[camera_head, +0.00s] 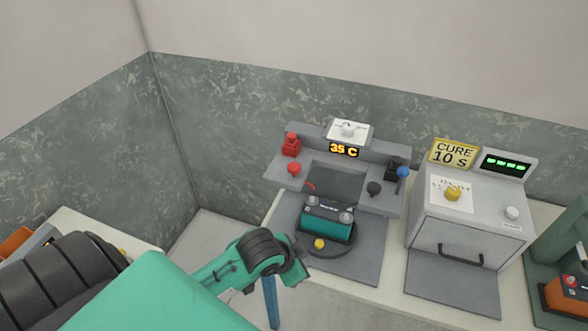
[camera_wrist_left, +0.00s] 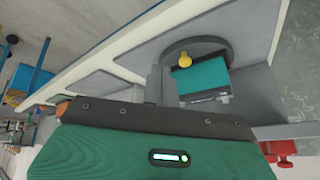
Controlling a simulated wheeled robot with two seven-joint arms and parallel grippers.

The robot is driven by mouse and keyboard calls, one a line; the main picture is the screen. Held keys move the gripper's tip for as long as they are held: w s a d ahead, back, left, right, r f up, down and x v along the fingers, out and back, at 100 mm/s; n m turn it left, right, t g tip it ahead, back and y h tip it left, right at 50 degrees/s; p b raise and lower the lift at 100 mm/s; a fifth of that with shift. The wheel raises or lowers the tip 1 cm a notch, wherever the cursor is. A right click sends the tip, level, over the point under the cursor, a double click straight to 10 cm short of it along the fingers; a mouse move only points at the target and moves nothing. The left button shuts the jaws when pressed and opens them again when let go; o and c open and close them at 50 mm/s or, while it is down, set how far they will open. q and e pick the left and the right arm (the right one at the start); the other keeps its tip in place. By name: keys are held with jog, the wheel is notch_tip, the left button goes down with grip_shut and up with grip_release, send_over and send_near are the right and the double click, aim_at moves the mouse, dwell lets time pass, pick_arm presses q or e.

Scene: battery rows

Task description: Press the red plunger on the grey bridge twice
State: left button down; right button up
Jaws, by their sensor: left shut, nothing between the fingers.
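The grey bridge (camera_head: 337,150) stands at the back of a grey station and spans behind a teal battery (camera_head: 327,226). A round red plunger (camera_head: 294,169) sits on the bridge's left arm, in front of a red block (camera_head: 291,146). A red part (camera_wrist_left: 283,149) shows at the lower right of the left wrist view; I cannot tell which of the two it is. My left gripper (camera_head: 298,270) is shut and empty, in front of and below the bridge, apart from the plunger. Its fingers (camera_wrist_left: 160,84) show beside the battery in the left wrist view. My right gripper is out of view.
A black knob (camera_head: 374,188) and a blue-topped black part (camera_head: 402,172) are on the bridge's right arm. The battery stands on a dark round plate with a yellow knob (camera_head: 319,244). A grey cure box (camera_head: 460,225) stands to the right.

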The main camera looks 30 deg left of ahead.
pick_arm(q)
jog(key=w+a+r+m+t, duration=0.1)
jog(key=w+a+r+m, duration=0.3)
jog(key=w+r, duration=0.65)
notch_tip(320, 180, up, 14)
jog(key=f+m+t, duration=0.1)
jog(key=t, duration=0.1)
send_over(290, 168)
jog(key=shift+w+r, duration=0.1)
jog(key=shift+r, duration=0.15)
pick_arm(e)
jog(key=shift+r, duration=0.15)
pick_arm(q)
jog(key=shift+f, duration=0.1)
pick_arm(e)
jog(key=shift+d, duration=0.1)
